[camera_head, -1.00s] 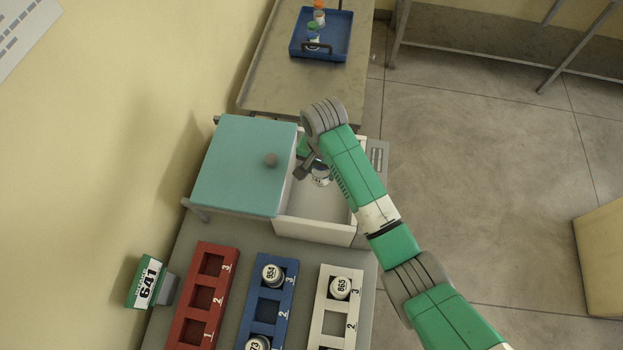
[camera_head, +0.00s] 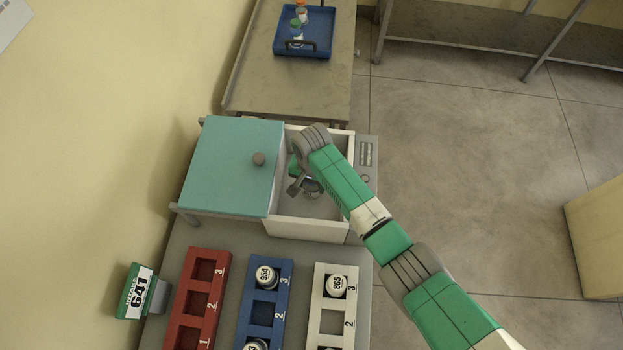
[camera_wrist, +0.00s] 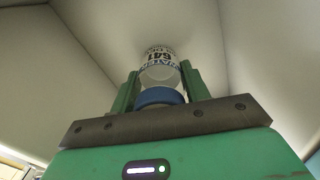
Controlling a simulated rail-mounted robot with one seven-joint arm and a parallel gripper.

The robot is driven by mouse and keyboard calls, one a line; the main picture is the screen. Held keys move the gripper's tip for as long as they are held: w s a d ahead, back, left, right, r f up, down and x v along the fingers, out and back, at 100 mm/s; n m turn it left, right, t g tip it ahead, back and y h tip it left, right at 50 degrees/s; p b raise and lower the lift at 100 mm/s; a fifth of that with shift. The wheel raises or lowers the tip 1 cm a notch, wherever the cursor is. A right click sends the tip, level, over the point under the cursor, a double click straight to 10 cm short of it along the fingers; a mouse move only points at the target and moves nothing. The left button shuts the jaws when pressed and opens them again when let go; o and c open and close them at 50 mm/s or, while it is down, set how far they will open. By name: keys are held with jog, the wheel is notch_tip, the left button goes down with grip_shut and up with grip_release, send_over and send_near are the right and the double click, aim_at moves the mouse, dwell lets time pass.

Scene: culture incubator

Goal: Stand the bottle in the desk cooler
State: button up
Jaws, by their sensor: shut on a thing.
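The desk cooler (camera_head: 308,229) is a white box with its teal lid (camera_head: 225,168) slid to the left, leaving its right part open. My gripper (camera_head: 303,185) is down inside that opening. In the wrist view the green fingers of my gripper (camera_wrist: 159,82) are shut on the bottle (camera_wrist: 160,58), which has a white label reading 641 and a blue cap towards the palm. In the head view the bottle (camera_head: 313,188) is partly hidden by my gripper. Its far end is close to the cooler's floor; I cannot tell whether it touches.
In front stand a red rack (camera_head: 178,318) with empty slots, a blue rack (camera_head: 249,323) and a white rack (camera_head: 318,306) holding bottles. A sign reading 641 (camera_head: 137,292) stands left. A blue tray (camera_head: 282,47) with bottles lies on the table behind.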

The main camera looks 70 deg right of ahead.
jog(key=shift+f, duration=0.15)
jog(key=o, duration=1)
jog(key=shift+o, duration=0.2)
notch_tip(320, 180, up, 12)
jog(key=shift+r+p, duration=0.2)
jog(key=shift+p, duration=0.55)
